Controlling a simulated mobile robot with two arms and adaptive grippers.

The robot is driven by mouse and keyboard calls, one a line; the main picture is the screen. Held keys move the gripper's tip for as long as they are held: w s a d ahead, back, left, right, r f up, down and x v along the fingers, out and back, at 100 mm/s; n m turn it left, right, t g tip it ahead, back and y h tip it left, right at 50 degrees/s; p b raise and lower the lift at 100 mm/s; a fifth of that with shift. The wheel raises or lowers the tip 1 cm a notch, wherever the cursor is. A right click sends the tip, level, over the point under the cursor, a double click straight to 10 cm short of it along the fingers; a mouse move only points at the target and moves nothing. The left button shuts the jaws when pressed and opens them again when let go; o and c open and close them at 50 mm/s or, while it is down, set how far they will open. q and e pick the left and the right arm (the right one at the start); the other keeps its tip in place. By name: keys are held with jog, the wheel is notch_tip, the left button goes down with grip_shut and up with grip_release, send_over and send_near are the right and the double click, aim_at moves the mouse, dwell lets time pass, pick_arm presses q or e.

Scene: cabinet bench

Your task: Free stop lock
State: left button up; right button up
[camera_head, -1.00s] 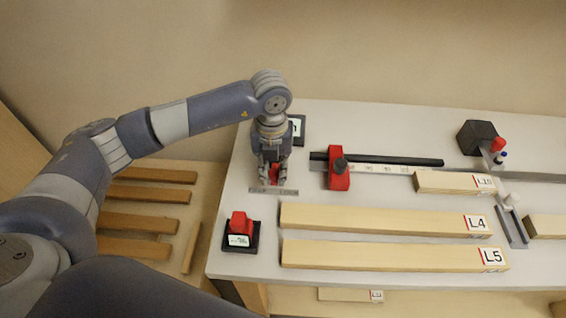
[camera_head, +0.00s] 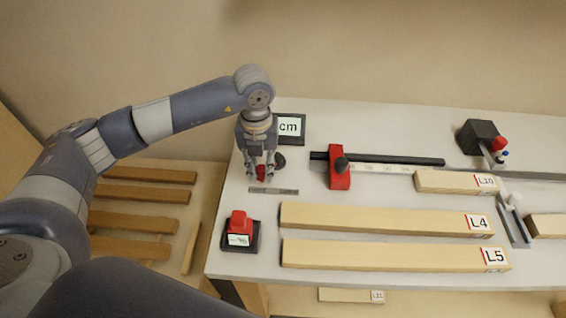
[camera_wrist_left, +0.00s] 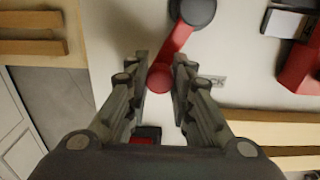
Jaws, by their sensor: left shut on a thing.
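A red lever (camera_wrist_left: 176,45) with a round dark hub (camera_wrist_left: 198,10) and a red knob (camera_wrist_left: 160,78) shows in the left wrist view. In the head view its hub (camera_head: 279,160) sits on the white bench, and the red knob (camera_head: 261,173) is left of it. My left gripper (camera_head: 260,170) comes down from above and is shut on the lever's knob. Its fingers (camera_wrist_left: 160,85) flank the knob in the wrist view and hide part of the lever in the head view. My right gripper is not in view.
A "cm" display (camera_head: 291,127) stands just behind. A small metal plate (camera_head: 273,191) lies in front. A red block (camera_head: 339,172) sits on a rail to the right. A red button box (camera_head: 240,235) is at front left. Planks L4 (camera_head: 380,219) and L5 (camera_head: 380,255) lie at front right.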

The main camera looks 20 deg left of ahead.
pick_arm(q)
jog(key=shift+a, duration=0.3)
jog(key=shift+w+a, duration=0.15)
jog(key=shift+a, duration=0.1)
dwell(0.5)
jog(key=o, duration=0.8)
jog(key=shift+c, duration=0.2)
jog(key=shift+r+p, duration=2.55)
jog(key=shift+r, duration=2)
